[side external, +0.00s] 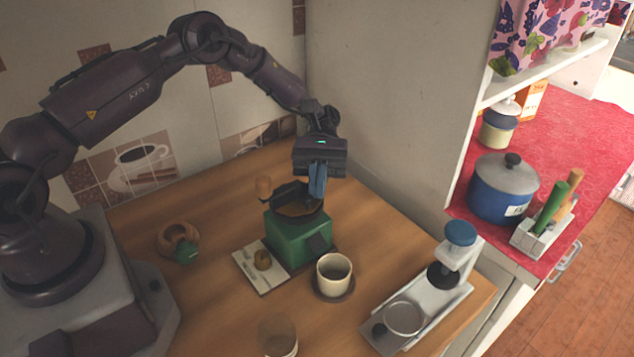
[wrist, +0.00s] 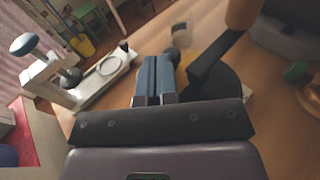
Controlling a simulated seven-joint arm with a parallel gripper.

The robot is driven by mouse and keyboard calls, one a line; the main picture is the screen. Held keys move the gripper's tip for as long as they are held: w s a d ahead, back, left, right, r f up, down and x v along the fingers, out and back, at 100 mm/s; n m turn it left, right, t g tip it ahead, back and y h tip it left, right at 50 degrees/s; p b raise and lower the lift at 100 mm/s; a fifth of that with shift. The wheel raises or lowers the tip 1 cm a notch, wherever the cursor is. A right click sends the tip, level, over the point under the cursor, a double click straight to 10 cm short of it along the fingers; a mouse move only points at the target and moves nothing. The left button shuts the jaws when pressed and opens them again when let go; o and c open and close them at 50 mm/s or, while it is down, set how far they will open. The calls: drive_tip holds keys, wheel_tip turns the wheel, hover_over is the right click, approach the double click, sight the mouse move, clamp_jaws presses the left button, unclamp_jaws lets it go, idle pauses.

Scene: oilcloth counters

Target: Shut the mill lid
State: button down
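The mill has a green box body (side external: 290,240) and a black bowl-shaped top (side external: 297,208) with brown inside, standing near the counter's middle. Its wooden crank knob (side external: 264,187) sticks up at the left of the top. In the wrist view the knob (wrist: 241,12) and a black arm (wrist: 212,65) stand right of my fingers, over the mill's dark top (wrist: 222,95). I cannot clearly tell the lid from the top's dark rim. My gripper (side external: 317,192) points down at the right rear of the top, its blue fingers (wrist: 155,75) together with nothing seen between. Contact is unclear.
A cream cup (side external: 333,270) on a dark saucer stands in front of the mill, with a glass (side external: 278,338) nearer. A white card (side external: 250,262) lies left of the mill. A white press-like device (side external: 430,295) stands right. The wall is close behind.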

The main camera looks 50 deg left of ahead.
drive_tip(key=shift+d, duration=0.1)
drive_tip(key=f+v, duration=0.1)
drive_tip(key=v, duration=0.4)
wheel_tip(320, 180, up, 8)
drive_tip(key=s+f+m+t+y, duration=0.1)
drive_tip(key=s+d+m+t+y, duration=0.1)
drive_tip(key=s+d+f+m+t+y, duration=0.1)
drive_tip(key=y, duration=0.1)
drive_tip(key=shift+s+f+t, duration=0.3)
drive_tip(key=shift+s, duration=0.05)
drive_tip(key=s+a+r+m+t+y, duration=0.2)
drive_tip(key=s+r+m+t+y, duration=0.1)
drive_tip(key=s+r+t, duration=0.3)
drive_tip(key=s+a+r+m+t+y, duration=0.2)
drive_tip(key=s+r+t+y, duration=0.3)
drive_tip(key=s+r, duration=0.5)
drive_tip(key=s+m+t, duration=0.1)
drive_tip(key=s, duration=0.2)
drive_tip(key=shift+a+r+m+t, duration=0.25)
drive_tip(key=shift+r+m+t, duration=0.05)
drive_tip(key=shift+r+t, duration=0.1)
